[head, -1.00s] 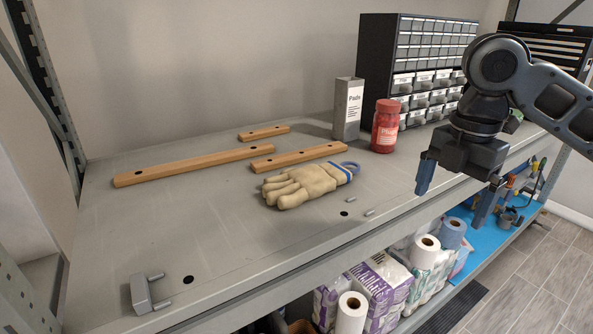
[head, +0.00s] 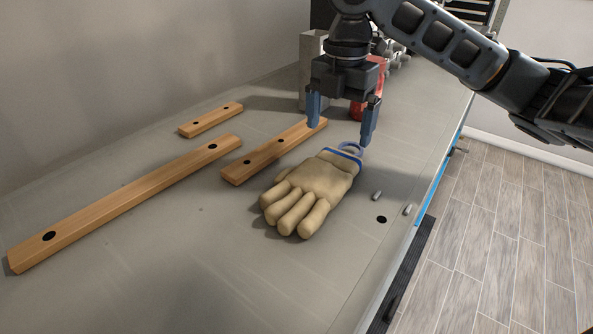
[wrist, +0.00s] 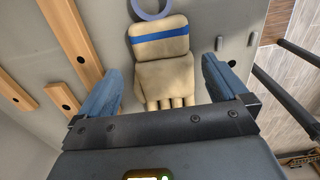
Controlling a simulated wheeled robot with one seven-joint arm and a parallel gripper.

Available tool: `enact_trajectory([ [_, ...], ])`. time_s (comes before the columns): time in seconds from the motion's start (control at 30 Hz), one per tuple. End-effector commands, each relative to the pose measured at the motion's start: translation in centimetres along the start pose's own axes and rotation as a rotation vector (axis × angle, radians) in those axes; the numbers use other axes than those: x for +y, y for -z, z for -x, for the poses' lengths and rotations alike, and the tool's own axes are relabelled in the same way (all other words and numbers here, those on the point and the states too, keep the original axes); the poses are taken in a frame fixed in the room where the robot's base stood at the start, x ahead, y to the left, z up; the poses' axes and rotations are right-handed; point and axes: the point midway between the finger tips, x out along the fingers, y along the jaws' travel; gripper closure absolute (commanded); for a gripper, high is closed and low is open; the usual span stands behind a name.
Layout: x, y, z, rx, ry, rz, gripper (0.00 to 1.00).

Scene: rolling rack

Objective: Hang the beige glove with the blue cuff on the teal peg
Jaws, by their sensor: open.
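The beige glove (head: 308,195) lies flat on the grey shelf, its fingers toward the head camera. Its blue cuff band (head: 340,160) and a grey-blue hanging loop (head: 350,149) are at the far end. In the wrist view the glove (wrist: 165,75) lies between my fingers, with its loop (wrist: 149,10) at the top edge. My gripper (head: 341,130) is open and empty, above the cuff end of the glove, with one finger on each side. I see no teal peg in either current view.
Wooden strips with dark holes lie left of the glove: a long one (head: 130,198), a medium one (head: 270,152) and a short one (head: 210,120). Small grey pins (head: 376,195) lie to its right. A grey box (head: 312,75) and a red jar stand behind my gripper.

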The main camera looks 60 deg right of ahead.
Motion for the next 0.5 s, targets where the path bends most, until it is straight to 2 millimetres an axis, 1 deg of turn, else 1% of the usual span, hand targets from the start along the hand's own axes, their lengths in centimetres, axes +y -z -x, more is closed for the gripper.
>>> enact_trajectory([
  [0.37, -0.1, -0.1, -3.6, 0.001, 0.002, -0.002, 0.0],
  [0.5, -0.3, -0.2, -5.7, 0.002, 0.003, -0.002, 0.0],
])
